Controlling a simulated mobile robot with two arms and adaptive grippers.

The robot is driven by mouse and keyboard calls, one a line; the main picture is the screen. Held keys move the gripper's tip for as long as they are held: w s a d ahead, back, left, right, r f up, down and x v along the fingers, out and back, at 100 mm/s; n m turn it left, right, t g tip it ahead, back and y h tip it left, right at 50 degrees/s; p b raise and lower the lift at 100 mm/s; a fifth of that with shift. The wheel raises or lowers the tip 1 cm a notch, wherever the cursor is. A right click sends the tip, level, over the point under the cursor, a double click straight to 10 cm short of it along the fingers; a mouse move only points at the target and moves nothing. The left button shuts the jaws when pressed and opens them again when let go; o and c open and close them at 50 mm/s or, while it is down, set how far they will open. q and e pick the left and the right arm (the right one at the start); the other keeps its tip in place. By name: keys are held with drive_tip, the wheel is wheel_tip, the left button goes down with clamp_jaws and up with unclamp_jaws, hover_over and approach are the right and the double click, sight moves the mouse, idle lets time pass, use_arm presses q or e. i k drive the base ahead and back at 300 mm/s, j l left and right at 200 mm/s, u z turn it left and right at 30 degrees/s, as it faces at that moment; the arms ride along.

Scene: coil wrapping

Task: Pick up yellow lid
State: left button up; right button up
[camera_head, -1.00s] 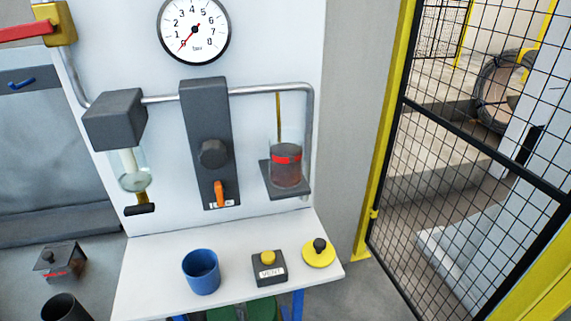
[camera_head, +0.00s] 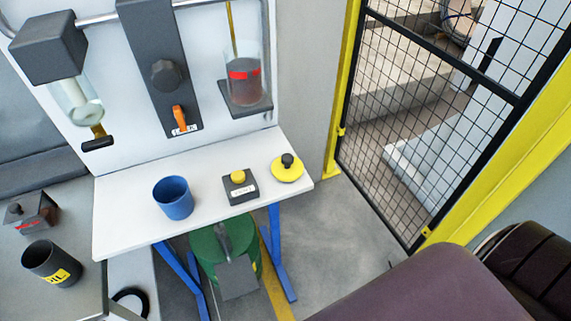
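The yellow lid (camera_head: 287,172) is a flat round disc with a black knob on top. It lies on the right end of the white shelf (camera_head: 130,215), to the right of the small dark box with a yellow button. Nothing touches the lid from above. Neither gripper shows in the head view. A dark rounded part, probably my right arm, fills the lower right corner, well apart from the lid.
A blue cup (camera_head: 173,197) and the yellow-button box (camera_head: 240,186) share the shelf. A glass vessel (camera_head: 242,87) hangs above. A green drum (camera_head: 209,248) stands below. A mesh fence (camera_head: 420,90) rises to the right. A dark cup (camera_head: 50,263) stands lower left.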

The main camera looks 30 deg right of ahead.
sight(287, 168)
drive_tip(key=z, duration=0.7)
drive_tip(key=k+j+z, duration=0.1)
drive_tip(key=j+z, duration=0.3)
drive_tip(key=k+j+z, duration=0.2)
drive_tip(key=z, duration=0.2)
drive_tip(key=k+j+z, duration=0.15)
drive_tip(key=z, duration=0.25)
drive_tip(key=k+j, duration=0.15)
